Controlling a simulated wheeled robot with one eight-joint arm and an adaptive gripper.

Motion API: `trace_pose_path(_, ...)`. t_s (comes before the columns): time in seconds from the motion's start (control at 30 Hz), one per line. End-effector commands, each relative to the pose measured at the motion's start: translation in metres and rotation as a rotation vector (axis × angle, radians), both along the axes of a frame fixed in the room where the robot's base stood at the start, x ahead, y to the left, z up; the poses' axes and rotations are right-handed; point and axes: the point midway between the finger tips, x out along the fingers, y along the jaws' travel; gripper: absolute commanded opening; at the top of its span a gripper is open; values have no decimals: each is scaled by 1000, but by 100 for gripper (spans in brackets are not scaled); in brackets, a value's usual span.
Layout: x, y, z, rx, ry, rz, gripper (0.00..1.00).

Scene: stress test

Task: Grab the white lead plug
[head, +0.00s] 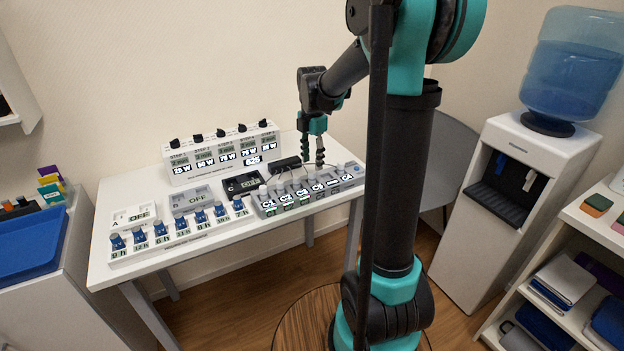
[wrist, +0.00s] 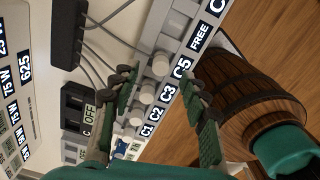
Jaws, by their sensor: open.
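Several white round plugs sit in a row on a grey panel (wrist: 156,40) in the wrist view, beside labels C1, C2, C3 and C5. The plug by C5 (wrist: 160,65) and the plug by C3 (wrist: 147,94) lie in the space between my fingers as seen from the wrist. I cannot tell which one is the white lead plug. My gripper (wrist: 163,80) is open and empty, with one green-and-black finger on each side of the row. In the head view my gripper (head: 312,163) points down over the back of the panel (head: 345,187); contact cannot be told.
Thin grey leads run from a dark block (wrist: 67,35) towards the plugs. A white control box (head: 220,153) stands behind. A strip of blue switches (head: 180,232) and the A, B, C units lie left on the white table (head: 104,215). A water cooler (head: 505,195) stands right.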

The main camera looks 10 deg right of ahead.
Motion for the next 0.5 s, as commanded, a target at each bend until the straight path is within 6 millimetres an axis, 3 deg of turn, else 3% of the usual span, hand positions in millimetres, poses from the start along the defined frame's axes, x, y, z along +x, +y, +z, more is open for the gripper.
trace_pose_path(0.5,-4,4,-52,2,-2,1,45)
